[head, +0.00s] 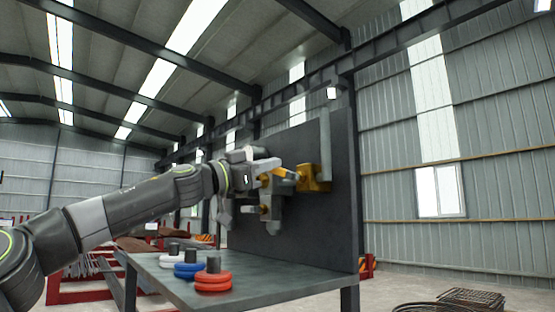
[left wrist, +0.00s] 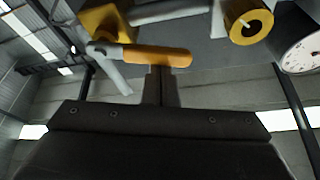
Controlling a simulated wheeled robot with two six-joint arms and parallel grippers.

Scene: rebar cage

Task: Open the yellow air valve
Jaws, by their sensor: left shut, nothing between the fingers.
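The yellow air valve (head: 314,178) is mounted on the upright dark panel. In the left wrist view its yellow body (left wrist: 104,20) is at top left, with an orange-yellow lever handle (left wrist: 150,55) pointing right from a grey pivot. My left gripper (left wrist: 161,72) is shut with nothing in it. Its fingertips are just below the handle in that view; I cannot tell whether they touch it. In the head view my left arm reaches from the left to the valve, and the wrist partly overlaps the fittings there. My right gripper is in neither view.
A grey table (head: 262,284) stands below the panel (head: 341,200). Red rings (head: 213,281), blue rings (head: 188,270) and white rings (head: 172,261) sit on dark posts there. The wrist view shows a yellow pipe fitting (left wrist: 248,22) and a round gauge (left wrist: 302,52) at right.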

